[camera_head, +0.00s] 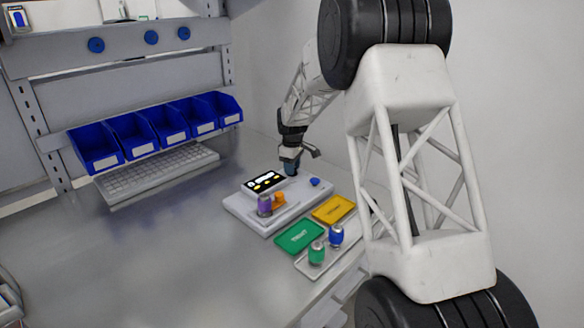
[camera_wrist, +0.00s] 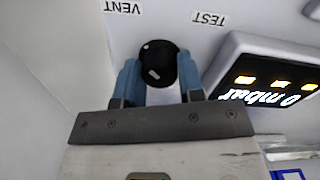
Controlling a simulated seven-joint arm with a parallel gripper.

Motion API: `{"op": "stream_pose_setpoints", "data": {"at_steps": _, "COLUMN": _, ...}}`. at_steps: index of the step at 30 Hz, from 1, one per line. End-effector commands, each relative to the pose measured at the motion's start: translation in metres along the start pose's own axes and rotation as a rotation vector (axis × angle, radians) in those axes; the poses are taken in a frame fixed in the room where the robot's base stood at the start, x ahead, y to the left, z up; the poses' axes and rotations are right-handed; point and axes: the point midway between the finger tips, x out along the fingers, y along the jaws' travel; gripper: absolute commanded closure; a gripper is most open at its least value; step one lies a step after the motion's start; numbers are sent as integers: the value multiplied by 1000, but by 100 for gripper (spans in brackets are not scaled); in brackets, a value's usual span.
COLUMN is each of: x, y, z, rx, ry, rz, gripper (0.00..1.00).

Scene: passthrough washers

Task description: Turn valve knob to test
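The valve knob (camera_wrist: 158,62) is black with a small white mark, and in the wrist view it sits on a white surface between the upside-down labels VENT (camera_wrist: 122,7) and TEST (camera_wrist: 208,18). My gripper (camera_wrist: 158,75) has one bluish finger on each side of the knob, with no clear gap showing. In the head view my gripper (camera_head: 291,168) is low at the back of the pale test unit (camera_head: 238,208), and the knob is hidden there. The unit's display (camera_head: 265,182) is lit; in the wrist view the display (camera_wrist: 268,90) reads "0 mbar" with yellow lights.
A purple part (camera_head: 264,206) and an orange part (camera_head: 279,198) stand on the unit, with a blue knob (camera_head: 315,182) at its right. Green (camera_head: 298,237) and yellow (camera_head: 333,209) plates, a green part (camera_head: 317,253) and a blue part (camera_head: 336,236) lie in front. Blue bins (camera_head: 133,135) hang behind.

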Motion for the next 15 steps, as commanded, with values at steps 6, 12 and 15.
{"op": "stream_pose_setpoints", "data": {"at_steps": 6, "x": 0, "y": 0, "z": 0, "rx": 2, "ry": 0, "rz": 0, "gripper": 88}}
{"op": "stream_pose_setpoints", "data": {"at_steps": 12, "x": 0, "y": 0, "z": 0, "rx": 29, "ry": -1, "rz": -1, "gripper": 88}}
{"op": "stream_pose_setpoints", "data": {"at_steps": 15, "x": 1, "y": 0, "z": 0, "rx": 61, "ry": -1, "rz": -1, "gripper": 88}}
